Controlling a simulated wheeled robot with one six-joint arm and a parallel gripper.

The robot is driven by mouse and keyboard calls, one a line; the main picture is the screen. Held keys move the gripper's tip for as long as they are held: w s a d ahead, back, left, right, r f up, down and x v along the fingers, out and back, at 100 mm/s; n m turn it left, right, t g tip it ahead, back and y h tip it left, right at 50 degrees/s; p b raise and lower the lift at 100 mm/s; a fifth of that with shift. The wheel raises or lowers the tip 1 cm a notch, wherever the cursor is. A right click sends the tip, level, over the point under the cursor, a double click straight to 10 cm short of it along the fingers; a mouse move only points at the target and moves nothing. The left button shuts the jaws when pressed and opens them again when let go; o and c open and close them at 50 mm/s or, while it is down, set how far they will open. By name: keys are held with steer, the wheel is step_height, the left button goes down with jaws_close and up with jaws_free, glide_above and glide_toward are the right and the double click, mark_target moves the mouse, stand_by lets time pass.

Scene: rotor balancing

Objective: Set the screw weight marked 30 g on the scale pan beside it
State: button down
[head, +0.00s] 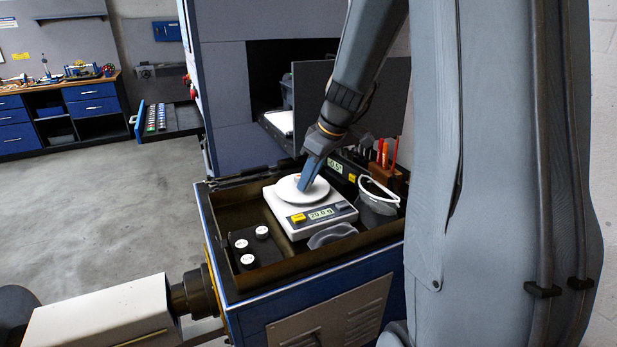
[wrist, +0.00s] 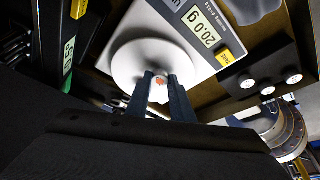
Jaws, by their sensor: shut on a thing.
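The white scale (head: 300,222) has a round white pan (head: 288,193), and its display reads about 20.0 g. The pan also shows in the wrist view (wrist: 128,64). My gripper (head: 304,184) reaches down over the pan from above. In the wrist view its two dark fingers (wrist: 160,84) are shut on a small weight (wrist: 158,93) with a whitish and orange-red look. The weight is at the pan, mostly hidden between the fingers. I cannot read its marking or tell how firmly it rests. Several white-topped screw weights stand in a black holder (head: 245,275) left of the scale; their markings are unreadable.
The scale sits in a brown-walled tray (head: 325,262) on a blue cabinet. Another display (head: 336,167) and upright tools (head: 385,153) are behind.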

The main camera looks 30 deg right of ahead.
steer(key=shift+f, duration=0.1)
steer(key=c, duration=2)
jaws_free()
steer(key=o, duration=0.4)
steer(key=shift+o, duration=0.2)
steer(key=b+v, duration=0.3)
steer(key=v, duration=0.9)
